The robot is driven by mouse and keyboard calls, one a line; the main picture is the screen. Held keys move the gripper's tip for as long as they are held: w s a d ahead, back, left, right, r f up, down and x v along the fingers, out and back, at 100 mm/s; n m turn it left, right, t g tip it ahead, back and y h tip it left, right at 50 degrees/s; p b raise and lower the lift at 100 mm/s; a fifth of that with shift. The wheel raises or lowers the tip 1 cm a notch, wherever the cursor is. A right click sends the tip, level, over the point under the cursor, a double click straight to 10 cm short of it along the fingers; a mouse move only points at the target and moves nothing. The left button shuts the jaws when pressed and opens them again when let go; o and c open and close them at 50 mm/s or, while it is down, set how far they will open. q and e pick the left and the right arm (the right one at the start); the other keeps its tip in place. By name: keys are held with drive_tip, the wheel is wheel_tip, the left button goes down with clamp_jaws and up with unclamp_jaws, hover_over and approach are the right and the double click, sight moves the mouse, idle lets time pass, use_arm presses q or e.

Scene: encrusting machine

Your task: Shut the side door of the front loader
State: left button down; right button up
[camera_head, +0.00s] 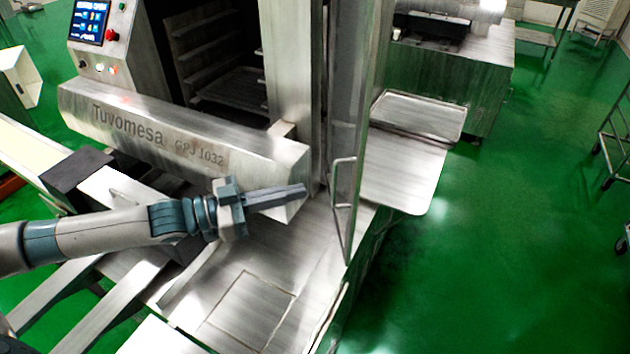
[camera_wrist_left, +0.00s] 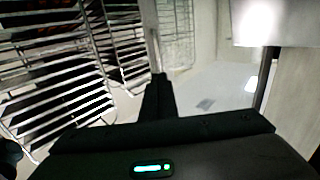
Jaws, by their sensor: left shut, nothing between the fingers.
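The machine labelled Tuvomesa fills the middle of the head view. Its side door (camera_head: 352,110) is a tall metal-framed panel, seen almost edge-on, standing out toward me and open. A bar handle (camera_head: 335,185) is on the door's left face, low down. My left gripper (camera_head: 303,190) is shut and empty, left of the handle and in front of the machine's nameplate beam (camera_head: 180,133). A gap shows between fingertips and handle. In the left wrist view the closed dark fingers (camera_wrist_left: 159,95) point forward with nothing between them. My right gripper is not in view.
The machine's open chamber (camera_head: 225,60) with shelves is behind the beam. A control panel (camera_head: 100,25) is at upper left. A metal tray (camera_head: 420,113) lies right of the door. Wire racks (camera_wrist_left: 60,85) show in the left wrist view.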

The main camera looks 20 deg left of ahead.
use_arm(q)
drive_tip(key=shift+p+x, duration=1.05)
drive_tip(key=shift+x, duration=1.6)
drive_tip(key=shift+d, duration=0.25)
